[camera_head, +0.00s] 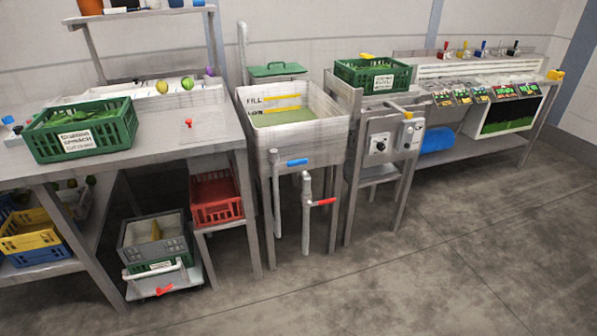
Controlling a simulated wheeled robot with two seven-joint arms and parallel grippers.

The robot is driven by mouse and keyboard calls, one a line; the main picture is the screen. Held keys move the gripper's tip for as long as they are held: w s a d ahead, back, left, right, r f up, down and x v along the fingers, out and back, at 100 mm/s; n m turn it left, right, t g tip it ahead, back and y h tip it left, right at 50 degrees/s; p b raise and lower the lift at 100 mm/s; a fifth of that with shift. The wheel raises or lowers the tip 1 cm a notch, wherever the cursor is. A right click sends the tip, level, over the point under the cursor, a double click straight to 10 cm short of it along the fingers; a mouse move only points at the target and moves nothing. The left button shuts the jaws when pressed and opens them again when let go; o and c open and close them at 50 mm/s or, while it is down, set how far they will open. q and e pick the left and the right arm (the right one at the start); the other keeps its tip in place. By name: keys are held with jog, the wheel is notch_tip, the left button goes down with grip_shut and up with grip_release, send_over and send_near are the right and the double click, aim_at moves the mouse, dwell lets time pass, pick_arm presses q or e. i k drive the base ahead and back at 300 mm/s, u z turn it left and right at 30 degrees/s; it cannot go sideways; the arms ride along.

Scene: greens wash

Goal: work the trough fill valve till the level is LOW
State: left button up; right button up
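The pale square trough (338,140) stands on legs in the middle. Its inside back wall bears a FILL mark (255,99) with a yellow band (283,99), and a lower mark (255,113) that seems to read LOW. A dull green surface (285,117) lies inside, close to the lower mark; its exact level is hard to tell. A blue lever handle (297,162) sits on a pipe at the trough's front, lying roughly level. A red lever handle (323,202) sits on a standing pipe below. Neither handle shows a label. Neither gripper is in view.
A green labelled crate of leaves (82,130) stands on the left bench. A panel with dials (378,146) and another green crate (373,75) stand right of the trough. A red crate (216,198) and a low cart (165,280) are lower left. The front floor is clear.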

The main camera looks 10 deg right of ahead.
aim_at(289, 163)
jog(key=u, duration=0.5)
jog(key=i, duration=0.65)
jog(key=u, duration=0.45)
